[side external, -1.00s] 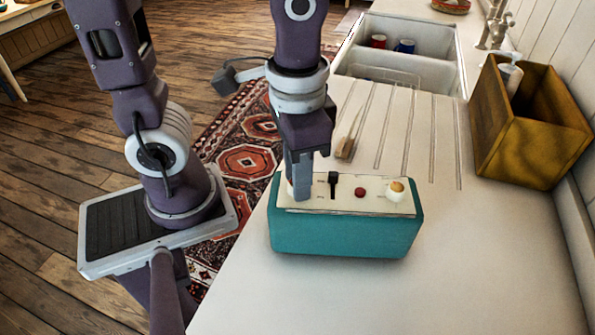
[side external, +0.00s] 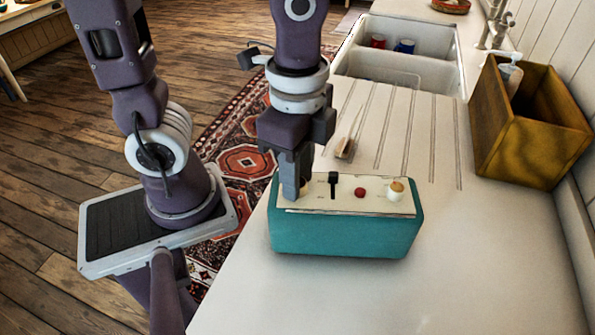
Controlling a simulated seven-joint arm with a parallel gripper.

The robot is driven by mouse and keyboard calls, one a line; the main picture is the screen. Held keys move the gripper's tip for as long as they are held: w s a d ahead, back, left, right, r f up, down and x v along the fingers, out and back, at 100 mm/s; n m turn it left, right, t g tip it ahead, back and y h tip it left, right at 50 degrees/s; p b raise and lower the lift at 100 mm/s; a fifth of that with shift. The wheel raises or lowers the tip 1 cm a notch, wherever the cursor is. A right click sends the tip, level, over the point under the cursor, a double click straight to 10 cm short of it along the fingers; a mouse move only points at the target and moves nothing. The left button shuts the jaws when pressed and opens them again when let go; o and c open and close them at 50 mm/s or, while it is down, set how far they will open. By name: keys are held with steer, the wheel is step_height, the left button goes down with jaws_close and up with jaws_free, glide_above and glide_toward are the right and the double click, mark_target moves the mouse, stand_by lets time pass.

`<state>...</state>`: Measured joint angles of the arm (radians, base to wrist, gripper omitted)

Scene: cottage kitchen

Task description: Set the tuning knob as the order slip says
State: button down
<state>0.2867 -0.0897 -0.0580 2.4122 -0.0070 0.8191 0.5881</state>
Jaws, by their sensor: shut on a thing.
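A teal box (side external: 345,238) with a cream top panel stands on the white counter. My gripper (side external: 291,192) points down at the left end of the panel, shut on a pale knob (side external: 305,187) that its fingers mostly hide. Rightward along the panel are a black slider (side external: 333,180), a red button (side external: 360,192) and a cream knob with a tan top (side external: 396,190). Small markings on the panel are too small to read. I cannot tell the held knob's setting. No order slip can be made out.
A wooden brush-like item (side external: 344,148) lies on the grooved drainboard behind the box. A sink (side external: 400,70) with a red and a blue cup is at the back. A mustard-coloured open box (side external: 525,140) stands at right. The counter in front and to the right is clear.

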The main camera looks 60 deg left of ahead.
steer(key=shift+m, duration=0.4)
steer(key=c, duration=1.1)
jaws_free()
step_height(320, 180, up, 7)
steer(key=shift+r, duration=0.1)
steer(key=a+n+t, duration=0.2)
steer(key=n, duration=0.1)
steer(key=s+a+n+t, duration=0.1)
steer(key=a+n, duration=0.1)
steer(key=n, duration=0.2)
steer(key=s+a+r+n+t, duration=0.1)
steer(key=a+n+t, duration=0.1)
steer(key=n, duration=0.2)
steer(key=shift+a+r+t, duration=0.1)
steer(key=shift+a+t, duration=0.1)
steer(key=shift+t, duration=0.1)
